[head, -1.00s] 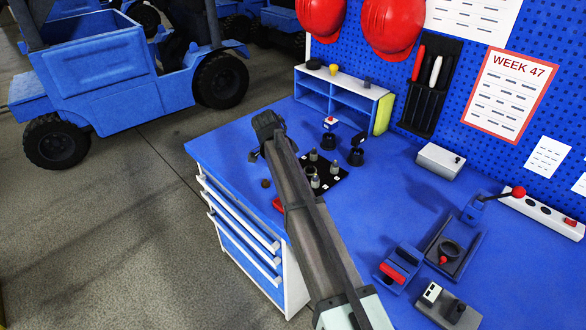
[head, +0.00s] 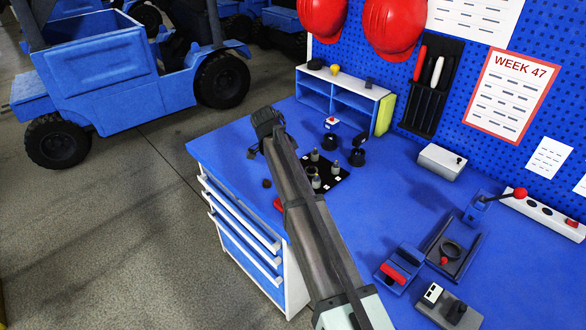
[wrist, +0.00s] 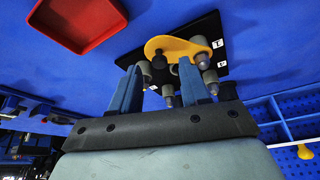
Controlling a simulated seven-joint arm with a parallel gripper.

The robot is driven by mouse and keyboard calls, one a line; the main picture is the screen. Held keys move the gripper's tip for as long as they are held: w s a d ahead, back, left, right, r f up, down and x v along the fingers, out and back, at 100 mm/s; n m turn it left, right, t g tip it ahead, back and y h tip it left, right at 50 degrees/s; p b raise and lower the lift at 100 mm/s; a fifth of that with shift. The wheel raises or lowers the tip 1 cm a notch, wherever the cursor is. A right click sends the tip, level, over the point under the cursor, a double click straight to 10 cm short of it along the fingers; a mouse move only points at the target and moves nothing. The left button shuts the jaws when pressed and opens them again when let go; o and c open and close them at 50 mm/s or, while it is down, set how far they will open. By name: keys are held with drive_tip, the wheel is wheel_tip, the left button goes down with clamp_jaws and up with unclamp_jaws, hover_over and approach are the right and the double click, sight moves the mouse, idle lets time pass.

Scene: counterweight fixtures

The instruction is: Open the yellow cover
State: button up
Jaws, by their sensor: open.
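The yellow cover (wrist: 180,45) shows in the wrist view as a flat, round-ended plate over the black board (wrist: 200,26). Several grey posts stand on and around that board; the cover lies close to some of them, and I cannot tell which it covers. In the head view the cover cannot be made out, while the board (head: 335,176) shows partly behind my arm. My gripper (wrist: 161,72) is open, its two blue fingers apart and pointing toward the cover and posts. Nothing is clearly held between them. In the head view my arm hides the fingers.
A red tray (wrist: 75,18) lies on the blue bench near the board. Several fixtures, including a red-handled block (head: 398,268), occupy the right side. The bench between is clear.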

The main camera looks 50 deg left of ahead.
drive_tip(key=v, duration=1.2)
drive_tip(key=shift+r, duration=0.2)
drive_tip(key=shift+a, duration=0.1)
